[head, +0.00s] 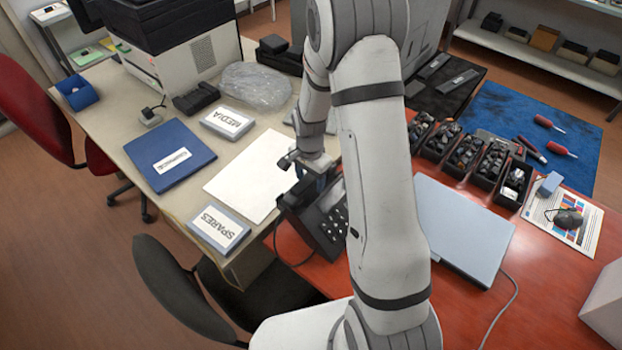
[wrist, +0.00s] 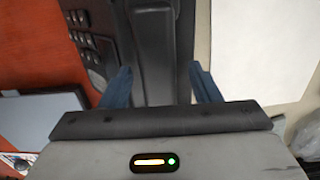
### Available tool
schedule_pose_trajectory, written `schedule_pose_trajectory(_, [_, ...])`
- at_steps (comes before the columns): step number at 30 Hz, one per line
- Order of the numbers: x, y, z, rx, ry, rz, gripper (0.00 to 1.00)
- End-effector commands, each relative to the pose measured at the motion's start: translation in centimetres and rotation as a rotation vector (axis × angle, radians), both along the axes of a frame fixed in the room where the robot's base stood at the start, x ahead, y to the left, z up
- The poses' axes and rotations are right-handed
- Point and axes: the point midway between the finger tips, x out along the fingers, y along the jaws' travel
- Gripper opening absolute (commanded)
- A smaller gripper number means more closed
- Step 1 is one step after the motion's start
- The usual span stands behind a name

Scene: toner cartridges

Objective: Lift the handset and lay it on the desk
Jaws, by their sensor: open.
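The desk phone (head: 325,222) is black with a keypad and stands on the red desk (head: 462,200), near its left edge. The black handset (wrist: 157,60) lies on the phone's cradle along its side; in the head view my arm partly hides it. My gripper (wrist: 162,86) is open just over the handset. Its two blue fingers stand on either side of the handset in the wrist view, with a gap on each side. In the head view my gripper (head: 317,182) is at the phone, partly covered by my arm.
A white sheet (head: 252,175) lies left of the phone on the cream desk (head: 120,120). A "SPARES" box (head: 219,229) and blue binder (head: 168,155) are farther left. A closed grey laptop (head: 462,228) lies right of the phone. A dark chair (head: 180,290) stands in front.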

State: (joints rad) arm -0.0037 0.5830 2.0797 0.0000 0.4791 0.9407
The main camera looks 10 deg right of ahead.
Motion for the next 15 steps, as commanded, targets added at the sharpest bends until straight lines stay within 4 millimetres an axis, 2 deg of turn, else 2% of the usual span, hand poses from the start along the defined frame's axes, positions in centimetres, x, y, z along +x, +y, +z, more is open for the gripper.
schedule_pose_trajectory(6, [0.00, -0.05, -0.08, 0.000, 0.000, -0.001, 0.56])
schedule_pose_trajectory(15, [0.00, -0.08, -0.05, 0.000, 0.000, -0.001, 0.32])
